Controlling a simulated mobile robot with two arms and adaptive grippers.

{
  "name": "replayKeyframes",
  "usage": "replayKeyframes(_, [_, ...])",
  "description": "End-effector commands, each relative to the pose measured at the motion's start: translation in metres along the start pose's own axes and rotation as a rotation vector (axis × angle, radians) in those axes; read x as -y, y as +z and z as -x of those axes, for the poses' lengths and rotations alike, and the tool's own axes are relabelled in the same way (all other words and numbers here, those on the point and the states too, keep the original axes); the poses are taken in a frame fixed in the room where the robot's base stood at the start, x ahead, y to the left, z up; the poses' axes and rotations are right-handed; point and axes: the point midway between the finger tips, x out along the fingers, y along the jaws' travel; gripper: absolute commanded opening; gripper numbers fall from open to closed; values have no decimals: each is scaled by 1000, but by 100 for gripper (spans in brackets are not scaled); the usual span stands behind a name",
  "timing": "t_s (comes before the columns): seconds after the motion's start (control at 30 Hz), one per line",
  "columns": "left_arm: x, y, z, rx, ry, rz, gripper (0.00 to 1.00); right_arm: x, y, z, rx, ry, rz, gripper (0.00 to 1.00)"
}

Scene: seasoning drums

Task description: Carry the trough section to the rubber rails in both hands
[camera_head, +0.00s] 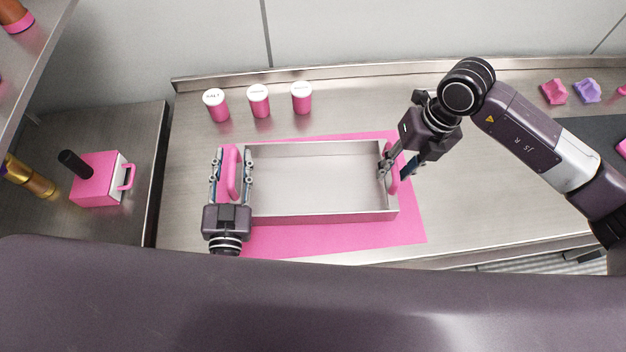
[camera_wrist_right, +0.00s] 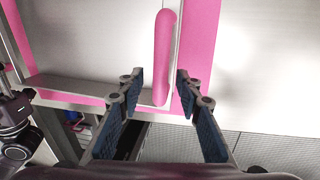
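The trough section (camera_head: 318,217) is a long, open, empty metal box with a pink handle at each end. It sits on a pink mat (camera_head: 400,231). My left gripper (camera_head: 231,156) is open, with a finger on either side of the left handle (camera_head: 233,174). My right gripper (camera_head: 393,166) is at the right handle (camera_head: 393,181). In the right wrist view the fingers of the right gripper (camera_wrist_right: 160,78) are apart, with the pink handle (camera_wrist_right: 164,45) between them and gaps on both sides. I cannot clearly make out the rubber rails.
Three pink jars with white lids (camera_head: 259,100) stand behind the trough. Pink and purple small pieces (camera_head: 586,91) lie at the far right beside a dark surface (camera_head: 590,132). A pink and white box (camera_head: 98,180) is on the left counter.

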Motion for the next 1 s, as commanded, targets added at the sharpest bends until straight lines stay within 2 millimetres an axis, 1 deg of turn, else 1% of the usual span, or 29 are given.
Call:
replayKeyframes(0.1, [0, 0, -5, 0, -1, 0, 34, 0, 0, -4, 0, 0, 0, 32])
replayKeyframes(0.37, [0, 0, -5, 0, -1, 0, 33, 0, 0, -5, 0, 0, 1, 31])
replayKeyframes(0.6, [0, 0, -5, 0, 0, 1, 6, 0, 0, -4, 0, 0, 1, 5])
replayKeyframes(0.67, [0, 0, -5, 0, 0, 1, 0, 0, 0, -4, 0, 0, 1, 0])
replayKeyframes(1.0, [0, 0, -4, 0, 0, 0, 0, 0, 0, -4, 0, 0, 1, 0])
